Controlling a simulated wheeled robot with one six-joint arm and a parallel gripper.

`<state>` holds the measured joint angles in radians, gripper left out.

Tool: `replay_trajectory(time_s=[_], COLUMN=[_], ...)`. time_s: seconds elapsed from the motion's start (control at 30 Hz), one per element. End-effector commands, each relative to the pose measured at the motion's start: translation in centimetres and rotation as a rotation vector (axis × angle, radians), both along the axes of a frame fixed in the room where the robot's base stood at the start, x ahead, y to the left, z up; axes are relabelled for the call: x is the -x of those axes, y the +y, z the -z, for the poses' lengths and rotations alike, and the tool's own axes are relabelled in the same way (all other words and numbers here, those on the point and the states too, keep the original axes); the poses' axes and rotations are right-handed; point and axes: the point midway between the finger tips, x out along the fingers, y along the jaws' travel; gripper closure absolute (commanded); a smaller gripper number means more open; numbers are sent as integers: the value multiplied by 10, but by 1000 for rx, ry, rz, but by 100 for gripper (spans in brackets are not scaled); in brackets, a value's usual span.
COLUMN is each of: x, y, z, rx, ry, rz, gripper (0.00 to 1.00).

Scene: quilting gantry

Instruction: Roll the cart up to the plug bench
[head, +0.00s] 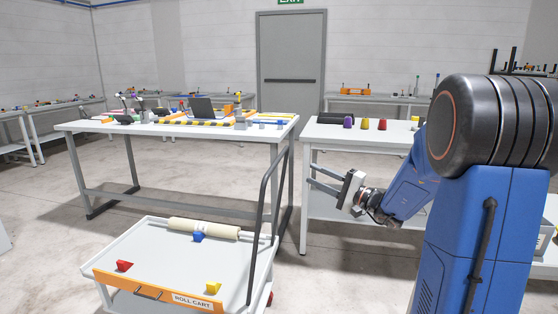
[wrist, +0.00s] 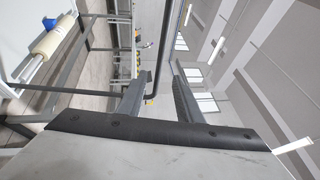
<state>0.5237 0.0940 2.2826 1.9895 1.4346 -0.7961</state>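The cart (head: 180,262) is a low white cart with an orange "ROLL CART" front panel and a tall dark handle (head: 262,205) on its right side. A cream roll (head: 204,228) lies across it, also visible in the wrist view (wrist: 52,38). My gripper (head: 312,177) is open and empty, a little right of the handle's top. In the wrist view, the dark handle bar (wrist: 168,55) shows between and beyond the two fingers. Two white benches stand behind: one with a laptop and striped edging (head: 85,126), one with coloured cones (head: 318,131). No bench label is readable.
Red (head: 124,265), blue (head: 198,237) and yellow (head: 213,287) blocks sit on the cart. A grey door (head: 291,60) is at the back. Bare concrete floor (head: 50,220) lies left of the cart. The laptop bench's legs stand close behind it.

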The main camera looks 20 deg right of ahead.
Motion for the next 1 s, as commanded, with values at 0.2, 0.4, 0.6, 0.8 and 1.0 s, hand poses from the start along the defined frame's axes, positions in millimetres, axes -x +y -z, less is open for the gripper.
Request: replay_trajectory(time_s=[0.2, 0.4, 0.6, 0.8, 1.0], x=[-26, -53, -80, -105, -119], y=[22, 42, 64, 82, 92], z=[-6, -12, -19, -24, -28], rx=[0, 1, 1, 0, 1], ry=[-1, 1, -1, 1, 0], rz=[-5, -5, -6, -4, -4], gripper=[67, 67, 67, 67, 67])
